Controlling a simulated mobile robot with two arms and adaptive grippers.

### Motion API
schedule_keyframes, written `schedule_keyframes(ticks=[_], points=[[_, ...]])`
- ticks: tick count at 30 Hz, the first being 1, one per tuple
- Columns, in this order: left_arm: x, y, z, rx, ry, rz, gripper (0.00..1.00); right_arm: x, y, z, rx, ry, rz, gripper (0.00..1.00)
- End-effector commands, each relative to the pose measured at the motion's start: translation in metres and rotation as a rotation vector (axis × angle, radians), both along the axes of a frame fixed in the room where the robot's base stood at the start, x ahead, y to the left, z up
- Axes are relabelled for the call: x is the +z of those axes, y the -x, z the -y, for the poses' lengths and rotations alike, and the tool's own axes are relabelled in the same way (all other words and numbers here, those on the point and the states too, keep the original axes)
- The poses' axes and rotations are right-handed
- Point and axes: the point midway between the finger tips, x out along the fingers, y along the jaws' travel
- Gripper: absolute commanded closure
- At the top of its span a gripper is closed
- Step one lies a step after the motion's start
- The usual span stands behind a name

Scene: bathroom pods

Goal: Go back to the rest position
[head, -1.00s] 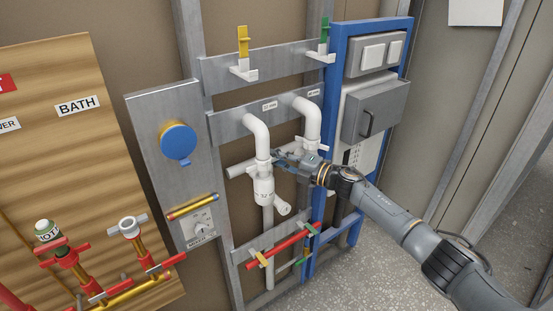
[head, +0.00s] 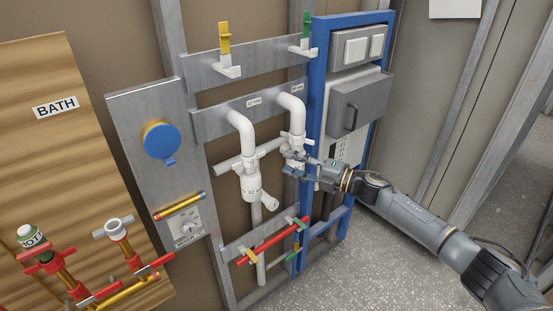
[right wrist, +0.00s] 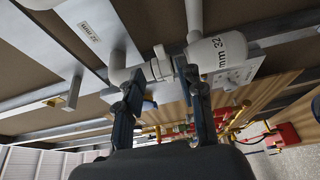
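My right gripper (head: 298,166) reaches in from the right, in front of the lower part of the right white pipe (head: 296,110). In the right wrist view its two dark fingers (right wrist: 158,92) stand wide apart with a gap between them. A white pipe joint (right wrist: 160,65) shows beyond the fingertips; I cannot tell whether they touch it. The left white pipe (head: 245,135) runs down into a white trap (head: 251,185), left of the gripper. The gripper hides part of the right pipe's lower end. My left gripper is not in view.
A blue frame (head: 312,90) with a grey box (head: 360,102) stands just right of the pipes. A metal panel with a blue round cap (head: 160,141), a wooden board (head: 60,130) and red-handled valves (head: 140,262) are at left. Speckled floor (head: 370,265) is clear at lower right.

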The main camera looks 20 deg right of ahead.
Motion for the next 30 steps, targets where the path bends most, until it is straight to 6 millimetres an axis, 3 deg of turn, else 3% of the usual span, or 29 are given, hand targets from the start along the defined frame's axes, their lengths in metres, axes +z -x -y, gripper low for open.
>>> schedule_keyframes(ticks=[6, 20, 23, 26, 29, 30], points=[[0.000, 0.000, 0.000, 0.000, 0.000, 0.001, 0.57, 0.000, 0.014, 0.013, 0.000, 0.001, -0.001, 0.62], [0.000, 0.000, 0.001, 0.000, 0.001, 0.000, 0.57, 0.000, 0.015, 0.014, 0.000, 0.000, 0.000, 0.62], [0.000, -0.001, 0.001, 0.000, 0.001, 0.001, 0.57, -0.007, 0.014, 0.015, -0.013, -0.013, -0.015, 0.62], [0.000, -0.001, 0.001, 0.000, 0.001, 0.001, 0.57, -0.039, 0.012, 0.021, -0.077, -0.072, -0.083, 0.62], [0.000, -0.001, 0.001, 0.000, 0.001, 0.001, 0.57, -0.097, 0.014, 0.032, -0.197, -0.170, -0.209, 0.62], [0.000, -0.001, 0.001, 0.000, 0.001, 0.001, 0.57, -0.126, 0.017, 0.038, -0.256, -0.214, -0.270, 0.62]])
